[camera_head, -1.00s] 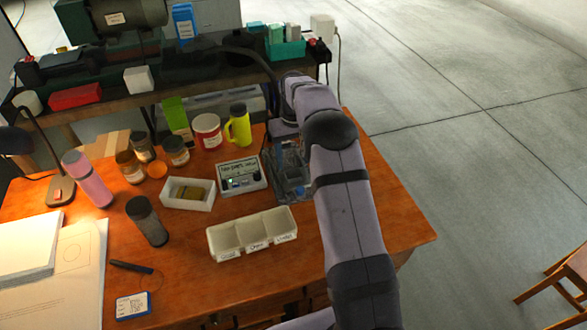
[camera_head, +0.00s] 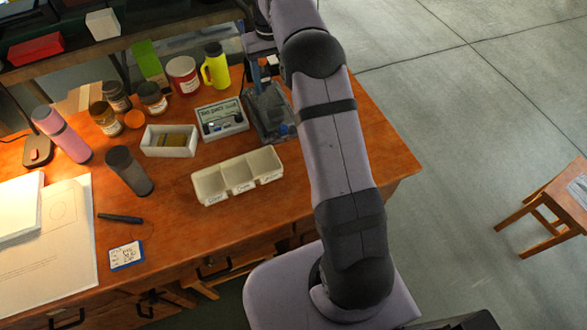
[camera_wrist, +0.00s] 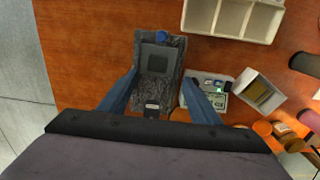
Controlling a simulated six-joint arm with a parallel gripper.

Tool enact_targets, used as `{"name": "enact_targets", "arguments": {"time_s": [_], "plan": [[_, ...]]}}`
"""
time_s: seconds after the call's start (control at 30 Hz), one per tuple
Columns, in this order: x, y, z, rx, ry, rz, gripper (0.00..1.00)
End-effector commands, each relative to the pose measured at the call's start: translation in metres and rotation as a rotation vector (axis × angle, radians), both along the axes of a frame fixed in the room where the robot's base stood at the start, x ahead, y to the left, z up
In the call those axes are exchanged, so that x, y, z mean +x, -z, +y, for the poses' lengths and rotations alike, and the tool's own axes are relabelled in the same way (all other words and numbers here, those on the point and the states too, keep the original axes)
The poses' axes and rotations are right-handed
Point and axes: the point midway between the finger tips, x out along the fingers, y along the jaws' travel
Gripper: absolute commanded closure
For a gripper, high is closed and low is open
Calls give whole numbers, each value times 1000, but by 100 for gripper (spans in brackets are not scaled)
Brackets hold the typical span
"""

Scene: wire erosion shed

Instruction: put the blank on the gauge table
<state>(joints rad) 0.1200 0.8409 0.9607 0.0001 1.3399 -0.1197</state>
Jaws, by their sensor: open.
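The gauge table, a dark speckled slab with a blue knob, shows in the wrist view (camera_wrist: 172,55) and the head view (camera_head: 270,118). My gripper (camera_wrist: 160,75) is open above it, its blue fingers apart and nothing seen held between them. A darker square piece (camera_wrist: 155,57) lies on the slab between the fingers; I cannot tell whether it is fixed there. A white tray (camera_head: 152,153) left of the gauge table in the head view holds brass-coloured pieces (camera_head: 178,139), which may be blanks. They also show in the wrist view (camera_wrist: 259,92). My arm partly hides the gripper in the head view.
A readout box (camera_head: 221,120) stands between the tray and the gauge table. An empty white three-part bin (camera_head: 238,177) is in front. Several jars, a red-and-white tin (camera_head: 183,76) and a yellow flask (camera_head: 215,68) stand behind. The wooden table's right front corner (camera_head: 390,165) is clear.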

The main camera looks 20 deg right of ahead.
Motion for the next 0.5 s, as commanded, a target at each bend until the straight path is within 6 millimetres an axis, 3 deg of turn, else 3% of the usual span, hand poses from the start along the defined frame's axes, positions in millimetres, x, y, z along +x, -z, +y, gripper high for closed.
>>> {"name": "enact_targets", "arguments": {"time_s": [0.27,0.5], "plan": [[-54,-10,21,0,-3,0,43],[-132,-6,41,-1,-4,-2,43]]}}
